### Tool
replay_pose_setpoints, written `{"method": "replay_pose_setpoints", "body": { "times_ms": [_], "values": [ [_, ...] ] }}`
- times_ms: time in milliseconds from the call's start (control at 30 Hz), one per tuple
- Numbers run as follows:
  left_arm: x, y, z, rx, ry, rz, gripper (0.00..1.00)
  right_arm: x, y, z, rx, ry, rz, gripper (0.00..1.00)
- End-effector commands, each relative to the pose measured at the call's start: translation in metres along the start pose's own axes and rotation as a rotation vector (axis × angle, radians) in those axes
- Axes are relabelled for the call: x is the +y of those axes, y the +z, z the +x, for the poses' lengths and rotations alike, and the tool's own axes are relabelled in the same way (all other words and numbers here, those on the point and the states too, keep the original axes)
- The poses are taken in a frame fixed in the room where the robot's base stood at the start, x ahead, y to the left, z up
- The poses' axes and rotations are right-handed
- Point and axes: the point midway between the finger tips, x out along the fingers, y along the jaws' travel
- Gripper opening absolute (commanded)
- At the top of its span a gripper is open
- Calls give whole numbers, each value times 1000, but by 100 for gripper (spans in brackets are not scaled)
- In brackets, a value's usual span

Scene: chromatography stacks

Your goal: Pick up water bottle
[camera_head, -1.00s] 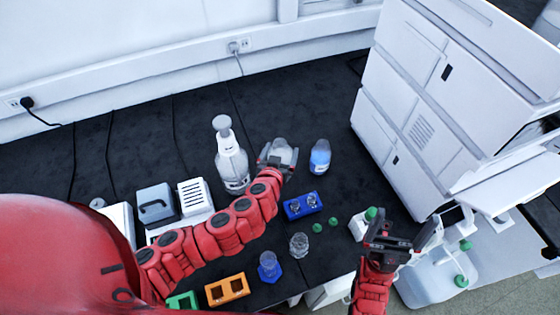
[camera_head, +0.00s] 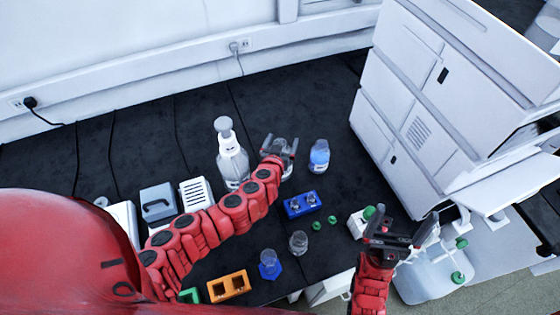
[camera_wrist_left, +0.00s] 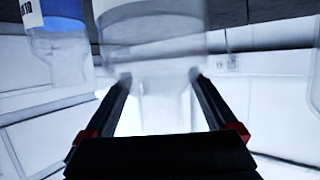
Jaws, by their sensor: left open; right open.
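A clear bottle (camera_head: 279,147), which looks like the water bottle, stands on the dark bench and is partly hidden by my left gripper. My left gripper (camera_head: 281,142) is open, with its fingers on either side of the bottle. In the left wrist view the clear bottle (camera_wrist_left: 150,42) appears upside down, its narrower part between the two open fingers (camera_wrist_left: 158,80). I cannot tell whether the fingers touch it. A bottle of blue liquid (camera_head: 319,157) stands just to its right. It also shows in the left wrist view (camera_wrist_left: 58,40). My right gripper (camera_head: 404,226) is open and empty at the bench's right front.
A tall white-topped bottle (camera_head: 232,165) stands close left of my left gripper. A blue rack (camera_head: 303,204), green caps (camera_head: 317,226) and a clear vial (camera_head: 298,243) lie nearer. A large white instrument stack (camera_head: 420,110) stands at the right. The bench behind the bottles is clear.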

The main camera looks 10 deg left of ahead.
Motion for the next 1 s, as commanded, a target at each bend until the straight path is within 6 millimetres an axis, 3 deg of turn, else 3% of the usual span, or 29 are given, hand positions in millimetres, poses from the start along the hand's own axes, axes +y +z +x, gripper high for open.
{"method": "replay_pose_setpoints", "body": {
  "times_ms": [33,400,500,1000],
  "values": [
    [0,0,0,0,0,0,80,0,0,0,0,0,0,100],
    [0,1,0,-1,0,-1,14,0,0,0,0,0,0,100],
    [0,2,0,-3,0,-2,0,0,0,0,0,0,0,100],
    [-1,5,0,-9,-2,-4,0,0,0,-1,0,0,0,100]
  ]
}}
